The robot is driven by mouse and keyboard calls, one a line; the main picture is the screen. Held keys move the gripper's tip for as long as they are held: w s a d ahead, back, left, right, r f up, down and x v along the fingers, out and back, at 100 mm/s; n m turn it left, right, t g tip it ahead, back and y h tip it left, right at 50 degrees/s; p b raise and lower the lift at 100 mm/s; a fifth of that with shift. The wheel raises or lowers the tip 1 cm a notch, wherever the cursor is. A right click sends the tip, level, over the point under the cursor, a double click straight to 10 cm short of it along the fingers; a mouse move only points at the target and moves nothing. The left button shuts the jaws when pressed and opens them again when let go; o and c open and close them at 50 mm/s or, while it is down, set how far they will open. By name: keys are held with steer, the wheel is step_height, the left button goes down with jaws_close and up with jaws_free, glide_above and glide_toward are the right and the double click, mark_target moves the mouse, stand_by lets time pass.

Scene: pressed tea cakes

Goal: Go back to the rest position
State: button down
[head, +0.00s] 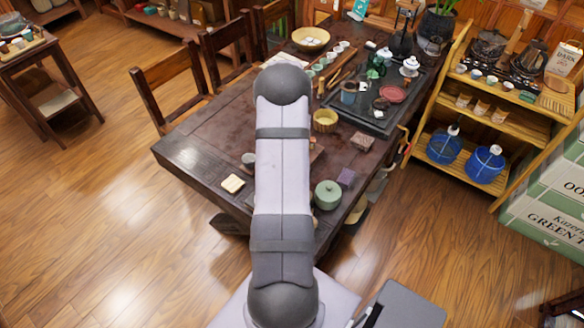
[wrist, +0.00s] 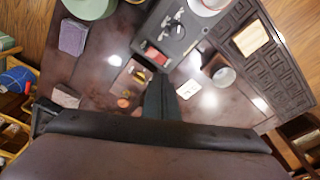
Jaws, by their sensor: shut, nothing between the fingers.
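My gripper (wrist: 160,88) shows in the wrist view as dark fingers pressed together, with nothing held between them. It points down over the dark tea table (head: 190,145). In the head view my arm runs up the middle of the picture and hides the gripper. The fingers appear beside a small wooden tray (wrist: 131,84) with amber and red pieces and a small cream square (wrist: 188,90). I cannot tell how high above the table they are.
A green lidded pot (head: 327,194), a purple square (head: 347,178), a cup (head: 249,159) and a beige square (head: 233,183) stand near the table's front. A yellow bowl (head: 325,121) and a black tea tray (head: 378,124) lie farther back. A shelf (head: 480,135) stands right.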

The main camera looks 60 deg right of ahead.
steer(key=s+a+f+y, duration=0.1)
steer(key=s+a, duration=0.1)
steer(key=a, duration=0.1)
steer(key=s+a+f+g+y, duration=0.1)
steer(key=s+a+f, duration=0.1)
steer(key=s+a, duration=0.1)
steer(key=s+a+f+g, duration=0.1)
steer(key=s+a+f, duration=0.1)
steer(key=a, duration=0.2)
steer(key=shift+s+a+n+y, duration=0.15)
steer(key=shift+a+n+y, duration=0.05)
steer(key=shift+n+y, duration=0.2)
steer(key=s+a+r+n+g, duration=0.15)
steer(key=a+r, duration=0.25)
steer(key=a, duration=0.4)
steer(key=s+a+r+n, duration=0.3)
steer(key=a, duration=0.6)
steer(key=s+a+r+n, duration=0.2)
steer(key=a+r, duration=0.2)
steer(key=a, duration=0.4)
steer(key=w+a+r+n+t+h, duration=0.1)
steer(key=w+a+r+n+t, duration=0.2)
steer(key=w+a+r+n, duration=0.35)
step_height(320, 180, down, 50)
steer(key=s+a+m+b, duration=0.1)
steer(key=b, duration=4.7)
steer(key=shift+a+m, duration=0.2)
steer(key=shift+m, duration=0.2)
steer(key=shift+r+g, duration=0.1)
steer(key=shift+g, duration=0.15)
